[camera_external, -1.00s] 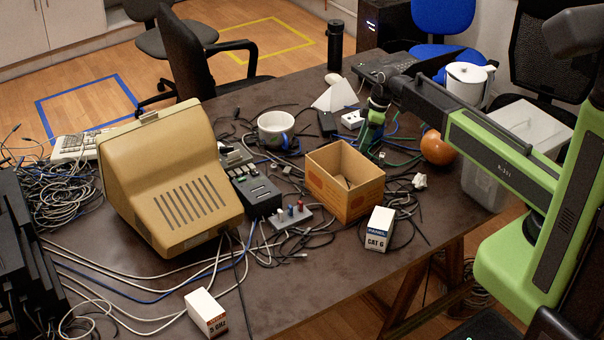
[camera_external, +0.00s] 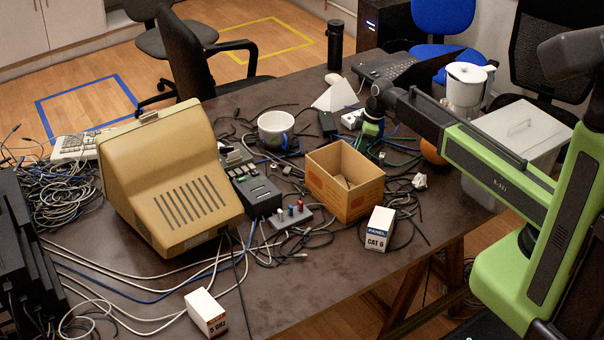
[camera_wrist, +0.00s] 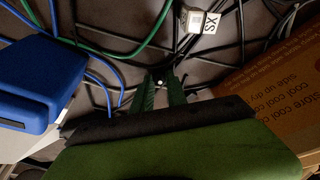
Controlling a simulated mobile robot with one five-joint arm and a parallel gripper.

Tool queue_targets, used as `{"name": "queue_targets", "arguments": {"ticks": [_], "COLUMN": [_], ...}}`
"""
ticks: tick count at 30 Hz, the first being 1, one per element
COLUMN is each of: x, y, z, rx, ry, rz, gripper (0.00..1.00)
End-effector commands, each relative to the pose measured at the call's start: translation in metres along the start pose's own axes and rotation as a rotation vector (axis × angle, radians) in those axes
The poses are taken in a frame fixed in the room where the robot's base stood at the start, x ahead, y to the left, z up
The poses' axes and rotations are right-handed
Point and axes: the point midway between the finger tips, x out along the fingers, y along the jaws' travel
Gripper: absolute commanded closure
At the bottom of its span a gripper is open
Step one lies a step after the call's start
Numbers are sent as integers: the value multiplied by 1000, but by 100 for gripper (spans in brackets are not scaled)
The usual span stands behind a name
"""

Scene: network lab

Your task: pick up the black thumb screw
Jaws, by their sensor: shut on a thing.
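In the wrist view, my gripper (camera_wrist: 160,88) has its two green fingers close together, pointing down among the cables on the table. It is shut on a small dark thing at its fingertips, which I take to be the black thumb screw (camera_wrist: 160,77); a small bright spot shows there. Most of the screw is hidden by the fingers. In the external view, my gripper (camera_external: 366,148) is low over the table just behind the cardboard box, and the screw cannot be made out there.
The open cardboard box (camera_external: 345,199) stands close to my gripper. Green, black and blue cables lie around the fingers. An orange ball (camera_external: 432,151) is partly behind my arm.

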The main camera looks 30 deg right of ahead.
Motion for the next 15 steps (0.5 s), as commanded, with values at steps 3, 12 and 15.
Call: {"name": "queue_targets", "arguments": {"ticks": [3,12,15], "x": [0,-12,-24], "y": [0,0,0], "z": [0,-3,-7], "rx": [0,0,0], "ry": [0,0,0], "rz": [0,0,0], "gripper": [100,100,100]}}
